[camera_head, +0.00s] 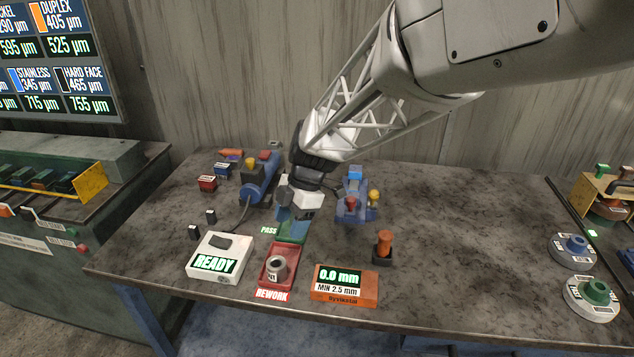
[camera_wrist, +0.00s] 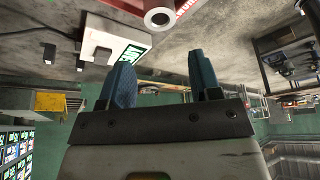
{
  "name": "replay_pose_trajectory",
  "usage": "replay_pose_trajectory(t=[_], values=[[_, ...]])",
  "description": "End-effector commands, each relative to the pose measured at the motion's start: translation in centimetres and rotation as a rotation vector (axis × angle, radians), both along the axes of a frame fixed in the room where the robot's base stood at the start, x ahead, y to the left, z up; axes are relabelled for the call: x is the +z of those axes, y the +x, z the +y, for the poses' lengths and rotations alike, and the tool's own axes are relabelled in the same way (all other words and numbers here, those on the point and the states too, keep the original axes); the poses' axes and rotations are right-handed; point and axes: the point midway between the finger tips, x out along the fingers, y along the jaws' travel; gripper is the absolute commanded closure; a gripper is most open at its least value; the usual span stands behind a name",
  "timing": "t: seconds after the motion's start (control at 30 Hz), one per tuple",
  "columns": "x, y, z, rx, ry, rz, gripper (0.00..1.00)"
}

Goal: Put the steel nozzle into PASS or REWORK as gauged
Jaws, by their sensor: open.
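The steel nozzle (camera_head: 277,267), a short grey hollow cylinder, stands in the red REWORK tray (camera_head: 267,282) at the front of the bench. In the wrist view the nozzle (camera_wrist: 158,19) shows its round open end at the top edge, beyond my fingers. The green PASS tray (camera_head: 293,231) lies just behind the REWORK tray, partly covered by my gripper. My gripper (camera_head: 290,212) is over the PASS tray area, behind and apart from the nozzle. In the wrist view its two blue fingers (camera_wrist: 163,70) are spread with nothing between them.
A white READY box (camera_head: 219,258) stands left of the trays. An orange gauge (camera_head: 343,286) reading 0.0 mm, MIN 2.5 mm, lies right. An orange-knobbed tool (camera_head: 384,247) stands behind it. Blue devices (camera_head: 357,200) flank my arm. The bench's right middle is clear.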

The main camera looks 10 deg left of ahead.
Motion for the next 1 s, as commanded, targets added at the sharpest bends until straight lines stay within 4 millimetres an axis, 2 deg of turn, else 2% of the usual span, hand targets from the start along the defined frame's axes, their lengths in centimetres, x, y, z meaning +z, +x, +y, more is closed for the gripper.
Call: replay_pose_trajectory(t=[0.43,0.57,0.77,1.0], values=[[0.0,0.0,0.0,-0.002,-0.001,0.001,0.42],[0.4,-0.1,-0.6,-0.029,-0.008,0.0,0.42],[1.9,-0.6,-3.6,-0.176,-0.052,0.002,0.42],[4.9,-2.5,-10.3,-0.529,-0.141,0.008,0.42]])
